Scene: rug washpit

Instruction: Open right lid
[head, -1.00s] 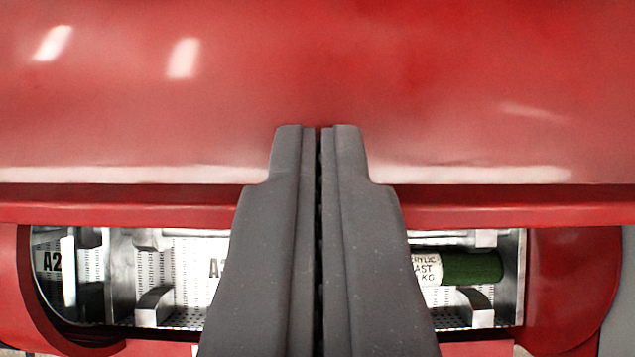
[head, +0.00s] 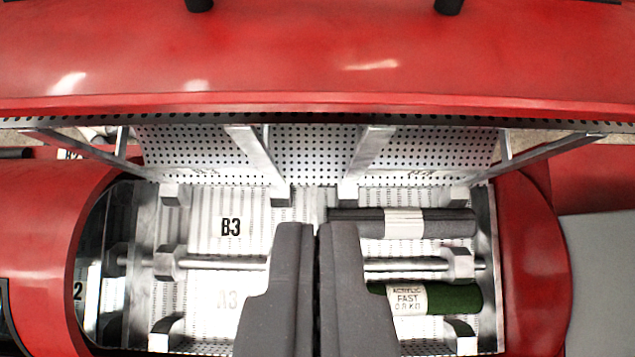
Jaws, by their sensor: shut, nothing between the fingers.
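The red lid (head: 300,50) spans the top of the head view, with its front edge raised above a wide opening. Inside the opening is a metal compartment with a perforated back panel (head: 310,150) and a label B3 (head: 231,228). My gripper (head: 318,228) is shut and empty. Its fingers reach over the middle of the opening, in front of the compartment, and hide part of the interior. I cannot tell whether the fingertips touch anything.
Inside lie a dark grey roll (head: 445,222) and a green roll (head: 455,299), both with white labels. A metal rod (head: 400,264) crosses the compartment. Red curved housing (head: 35,225) flanks the left, and a red end (head: 530,260) the right.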

